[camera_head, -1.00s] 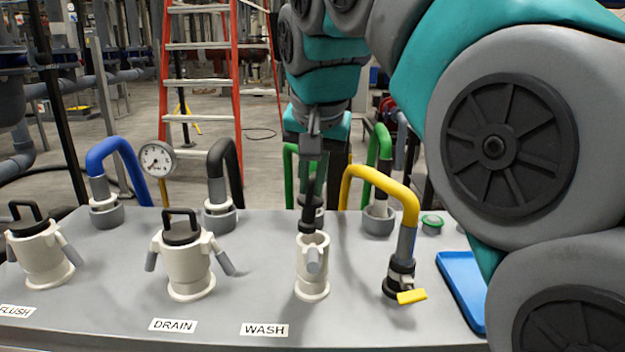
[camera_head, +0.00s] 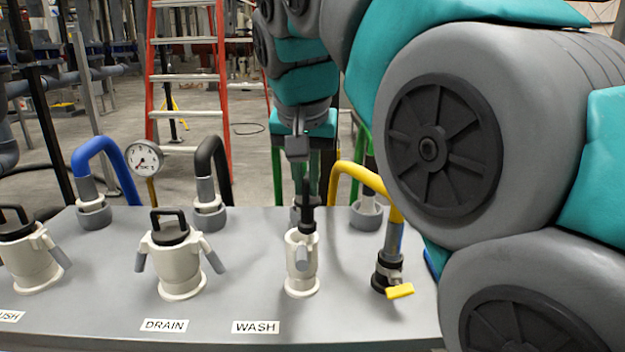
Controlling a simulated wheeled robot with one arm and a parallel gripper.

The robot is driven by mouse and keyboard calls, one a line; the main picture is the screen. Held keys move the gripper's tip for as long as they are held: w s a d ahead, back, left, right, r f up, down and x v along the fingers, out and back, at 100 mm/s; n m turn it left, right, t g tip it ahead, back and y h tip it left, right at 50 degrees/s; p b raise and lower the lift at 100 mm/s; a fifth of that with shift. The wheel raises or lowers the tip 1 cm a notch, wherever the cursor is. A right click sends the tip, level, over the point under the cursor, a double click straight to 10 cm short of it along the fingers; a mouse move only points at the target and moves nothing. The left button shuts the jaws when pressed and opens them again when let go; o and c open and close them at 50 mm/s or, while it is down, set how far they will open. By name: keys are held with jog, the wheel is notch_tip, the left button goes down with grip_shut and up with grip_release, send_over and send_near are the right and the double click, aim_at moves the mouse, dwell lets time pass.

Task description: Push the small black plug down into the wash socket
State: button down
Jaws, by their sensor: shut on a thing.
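The wash socket (camera_head: 301,263) is the small cream socket behind the WASH label (camera_head: 256,328), standing upright with a grey lever on its side. The small black plug (camera_head: 307,213) stands upright at the socket's mouth. Its lower end is hidden by the rim, so I cannot tell how deep it sits. My gripper (camera_head: 303,172) comes down from above and is shut on the plug's upper part. The fingertips are small and dark against the background.
The yellow hose (camera_head: 362,177) and its yellow-handled valve (camera_head: 400,291) stand close on the right. The capped drain socket (camera_head: 181,262) is to the left. A black hose (camera_head: 212,160), a gauge (camera_head: 144,158) and a blue hose (camera_head: 95,150) stand behind.

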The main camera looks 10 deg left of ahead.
aim_at(301, 201)
jog(key=shift+a, duration=0.5)
jog(key=shift+f+b, duration=1.05)
jog(key=shift+f, duration=0.8)
dwell(0.6)
jog(key=c, duration=0.8)
grip_release()
jog(key=shift+r, duration=0.1)
